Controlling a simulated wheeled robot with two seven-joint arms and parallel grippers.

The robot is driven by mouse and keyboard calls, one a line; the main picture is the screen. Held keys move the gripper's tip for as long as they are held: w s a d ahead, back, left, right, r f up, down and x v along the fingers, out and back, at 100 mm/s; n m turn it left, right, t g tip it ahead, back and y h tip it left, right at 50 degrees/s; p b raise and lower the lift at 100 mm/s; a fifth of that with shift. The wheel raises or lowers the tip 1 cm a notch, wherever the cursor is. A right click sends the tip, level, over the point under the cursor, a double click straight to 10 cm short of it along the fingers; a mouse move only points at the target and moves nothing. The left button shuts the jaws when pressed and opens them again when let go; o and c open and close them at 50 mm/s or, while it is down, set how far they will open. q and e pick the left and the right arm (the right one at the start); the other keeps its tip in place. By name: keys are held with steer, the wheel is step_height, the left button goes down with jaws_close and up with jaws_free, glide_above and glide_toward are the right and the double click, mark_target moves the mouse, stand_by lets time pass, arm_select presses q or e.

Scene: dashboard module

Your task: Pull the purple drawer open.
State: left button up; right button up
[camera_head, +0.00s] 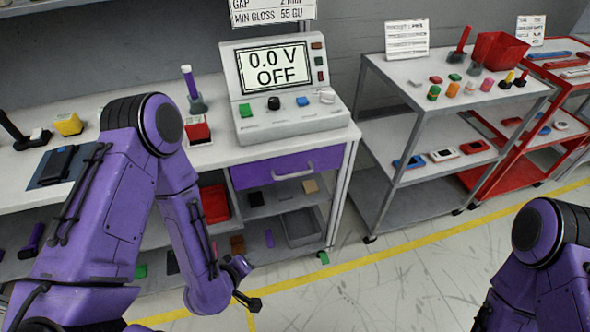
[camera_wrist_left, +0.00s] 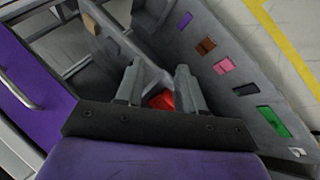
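The purple drawer (camera_head: 262,172) sits under the bench top, below the meter console. Its front looks flush with the bench, and a pale bar handle (camera_head: 294,171) runs across it. In the left wrist view the purple drawer front (camera_wrist_left: 35,70) is at the left edge with its handle (camera_wrist_left: 17,88). My left gripper (camera_head: 252,302) hangs in front of the bench, lower than the drawer and apart from the handle. In the wrist view its two grey fingers (camera_wrist_left: 160,88) stand apart with nothing held between them. My right gripper is out of view.
A console reading "0.0 V OFF" (camera_head: 284,92) stands above the drawer. Lower shelves hold a red bin (camera_head: 215,203), a grey bin (camera_head: 301,229) and small blocks. A grey cart (camera_head: 420,190) stands right of the bench.

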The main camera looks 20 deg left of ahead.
arm_select(q)
steer(key=w+d+r+n+t+h+b, duration=0.1)
steer(key=w+d+r+n+t, duration=0.2)
steer(key=w+r, duration=0.35)
steer(key=w+d+r+n+t+h, duration=0.1)
steer(key=w+r+n+t+h, duration=0.15)
steer(key=w+r+t, duration=0.4)
steer(key=w+d+g+p, duration=0.1)
steer(key=w+d+g, duration=0.1)
steer(key=w, duration=0.7)
steer(key=shift+d+n, duration=0.2)
steer(key=shift+n, duration=0.15)
steer(key=shift+s, duration=0.1)
jaws_close()
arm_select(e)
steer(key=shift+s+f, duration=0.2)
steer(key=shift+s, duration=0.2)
